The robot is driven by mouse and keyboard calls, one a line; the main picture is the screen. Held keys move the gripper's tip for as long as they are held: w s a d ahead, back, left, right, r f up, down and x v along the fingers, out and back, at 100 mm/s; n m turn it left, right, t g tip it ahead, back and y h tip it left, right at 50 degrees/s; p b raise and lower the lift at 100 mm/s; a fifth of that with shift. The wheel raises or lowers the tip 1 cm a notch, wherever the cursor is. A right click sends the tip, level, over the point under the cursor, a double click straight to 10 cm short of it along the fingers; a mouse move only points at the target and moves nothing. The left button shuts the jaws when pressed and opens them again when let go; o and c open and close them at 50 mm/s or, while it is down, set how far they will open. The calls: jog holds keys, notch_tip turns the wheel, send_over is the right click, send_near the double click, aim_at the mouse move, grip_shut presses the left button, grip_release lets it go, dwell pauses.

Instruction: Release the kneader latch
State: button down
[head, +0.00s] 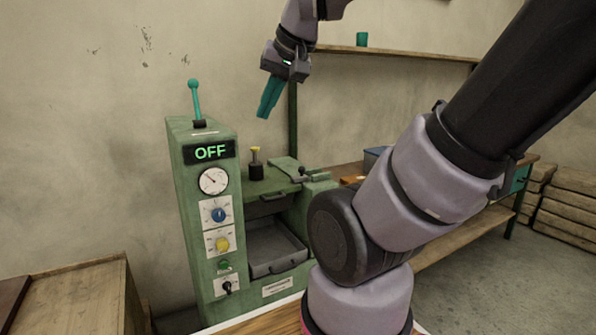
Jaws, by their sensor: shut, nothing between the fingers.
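The kneader appears to be the green machine (178,220) in the head view, with a lit OFF display (209,152). A teal lever (194,98) with a ball end stands upright on its left column. A short yellow-capped post (255,158) rises from the lower deck. A small dark-knobbed part (303,174) sits by a flat plate (283,166) at the deck's right. Which of these is the latch, I cannot tell. My gripper (264,114) is shut and empty, its teal fingers pointing down in the air above the machine, right of the lever, touching nothing.
A grey tray (284,266) sits in the machine's open bay. The front panel carries a gauge (213,181), a blue dial (218,215) and a yellow dial (223,244). A wooden shelf (400,53) runs behind my arm. A wooden crate (75,298) stands at lower left.

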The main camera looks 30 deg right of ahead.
aim_at(296, 179)
jog(key=w+d+f+h, duration=0.1)
jog(key=w+d, duration=0.2)
jog(key=w, duration=0.2)
jog(key=w+d+h, duration=0.1)
jog(key=w+d, duration=0.2)
jog(key=w, duration=0.3)
jog(key=w+d+f+n+h, duration=0.1)
jog(key=w+d+f, duration=0.4)
jog(key=w, duration=0.3)
jog(key=w+d+f+n+g+h, duration=0.1)
jog(key=w+d+f+n, duration=0.1)
jog(key=w+d+f, duration=0.3)
jog(key=w+d+f+n+h, duration=0.2)
jog(key=w+d+f, duration=0.3)
jog(key=w+f, duration=0.4)
jog(key=w, duration=0.2)
jog(key=shift+w+d+g, duration=0.25)
jog(key=shift+w+g, duration=0.05)
jog(key=shift+g, duration=0.1)
jog(key=shift+f, duration=0.2)
